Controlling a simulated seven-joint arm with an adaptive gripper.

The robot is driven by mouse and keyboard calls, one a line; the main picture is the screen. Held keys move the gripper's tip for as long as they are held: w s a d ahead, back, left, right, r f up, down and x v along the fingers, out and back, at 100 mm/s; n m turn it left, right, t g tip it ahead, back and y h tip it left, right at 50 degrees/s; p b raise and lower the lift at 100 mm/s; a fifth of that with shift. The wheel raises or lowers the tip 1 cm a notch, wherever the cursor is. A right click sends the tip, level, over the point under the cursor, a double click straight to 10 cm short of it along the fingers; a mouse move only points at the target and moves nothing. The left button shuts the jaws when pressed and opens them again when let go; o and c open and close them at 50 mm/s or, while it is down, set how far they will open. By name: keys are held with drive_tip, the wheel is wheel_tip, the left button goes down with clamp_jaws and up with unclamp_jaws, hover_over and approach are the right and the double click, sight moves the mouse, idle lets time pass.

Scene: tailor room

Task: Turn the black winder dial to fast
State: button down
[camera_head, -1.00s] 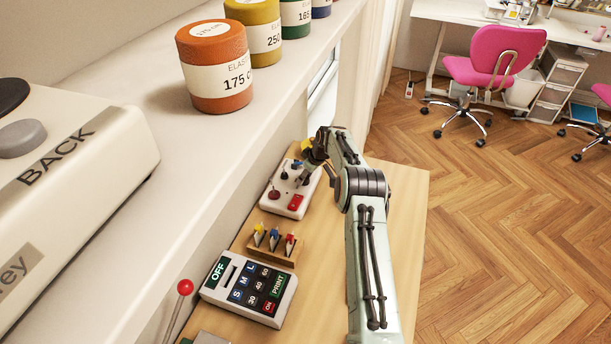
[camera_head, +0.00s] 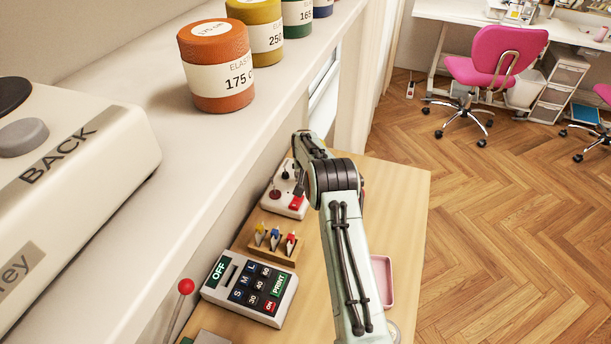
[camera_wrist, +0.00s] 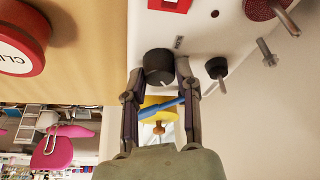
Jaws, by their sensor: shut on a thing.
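The white winder box (camera_head: 276,203) stands on the wooden table against the wall in the head view, partly hidden by my arm. In the wrist view its white panel (camera_wrist: 222,18) carries the black dial (camera_wrist: 158,66), with a light pointer line on the dial's lower part. Small print beside the dial is too small to read. My gripper (camera_wrist: 160,72) has one finger on each side of the dial and is shut on it. In the head view my arm mostly hides the gripper and the dial.
On the winder are a red switch (camera_wrist: 170,4), a black-capped lever (camera_wrist: 217,68) and a dark red disc (camera_wrist: 262,8). A large red button (camera_wrist: 22,40) is nearby. A peg block (camera_head: 266,248), keypad (camera_head: 250,288) and pink tray (camera_head: 383,280) stand on the table.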

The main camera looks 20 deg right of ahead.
drive_tip(key=shift+a+m, duration=0.1)
drive_tip(key=shift+m, duration=0.3)
drive_tip(key=c, duration=1.1)
unclamp_jaws()
drive_tip(key=shift+o, duration=0.2)
drive_tip(key=v, duration=1.2)
drive_tip(key=shift+w+a, duration=0.1)
drive_tip(key=shift+a, duration=0.05)
